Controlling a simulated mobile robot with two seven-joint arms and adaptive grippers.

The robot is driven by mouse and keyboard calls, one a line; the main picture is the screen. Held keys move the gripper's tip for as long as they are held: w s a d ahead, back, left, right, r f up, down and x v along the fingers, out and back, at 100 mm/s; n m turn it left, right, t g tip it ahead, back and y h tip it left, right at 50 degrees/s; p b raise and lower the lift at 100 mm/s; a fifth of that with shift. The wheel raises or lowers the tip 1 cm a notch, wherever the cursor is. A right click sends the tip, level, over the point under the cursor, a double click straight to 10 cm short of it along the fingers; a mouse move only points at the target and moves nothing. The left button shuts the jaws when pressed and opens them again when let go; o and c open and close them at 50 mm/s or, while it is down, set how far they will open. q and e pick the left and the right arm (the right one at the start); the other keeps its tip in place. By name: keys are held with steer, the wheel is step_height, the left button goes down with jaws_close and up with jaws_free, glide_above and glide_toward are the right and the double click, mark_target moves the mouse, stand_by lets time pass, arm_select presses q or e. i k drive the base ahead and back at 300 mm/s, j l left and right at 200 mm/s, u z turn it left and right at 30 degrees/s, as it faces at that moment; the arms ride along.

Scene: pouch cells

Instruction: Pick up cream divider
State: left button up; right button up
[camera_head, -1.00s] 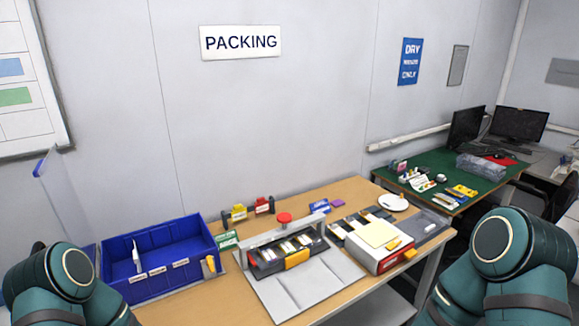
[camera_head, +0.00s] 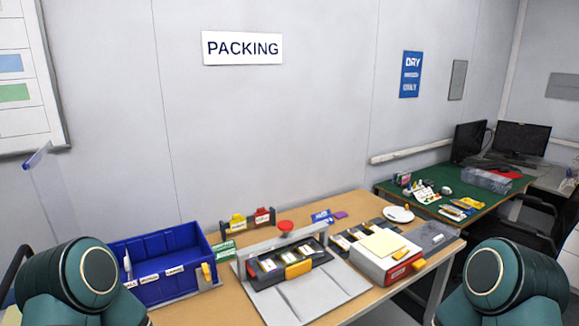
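A pale cream-yellow flat square, which looks like the cream divider (camera_head: 383,243), lies on top of a white and red box (camera_head: 372,262) at the right of the wooden table. Nothing touches it. Neither gripper is in view; only my upper arm parts show at the lower left and lower right corners.
A grey press-like fixture (camera_head: 283,262) with a red knob and several cells stands left of the box. A blue bin (camera_head: 165,262) is at the table's left. A dark tray (camera_head: 365,232) and a white round dish (camera_head: 398,214) sit behind the box.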

mark_target(128, 263)
steer(key=k+j+u, duration=0.15)
steer(key=j, duration=0.35)
steer(key=k+j+u, duration=0.15)
steer(key=j, duration=0.4)
steer(key=j+u, duration=0.1)
steer(key=j, duration=0.45)
steer(key=k+j+u, duration=0.15)
steer(key=j, duration=0.4)
steer(key=l+z, duration=0.25)
steer(key=j, duration=0.1)
